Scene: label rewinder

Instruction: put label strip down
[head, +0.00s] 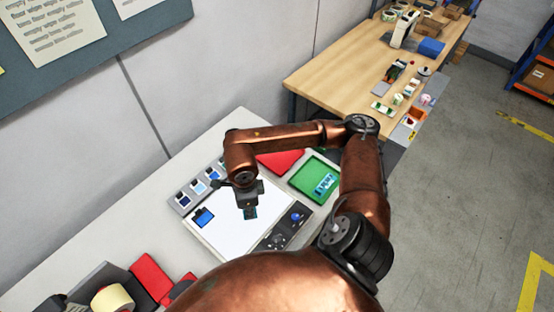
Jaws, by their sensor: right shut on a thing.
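My right gripper (250,213) is shut and points down over the white panel (222,240) on the near bench. A small dark piece with teal edges shows at its fingertips, and it looks like the label strip (252,211). The gripper hides most of it, and I cannot tell whether it touches the panel. My left gripper is not in view.
A green tray (303,179) holds blue-and-white items. A red piece (280,162) lies behind. A wooden table (345,75) stands farther back.

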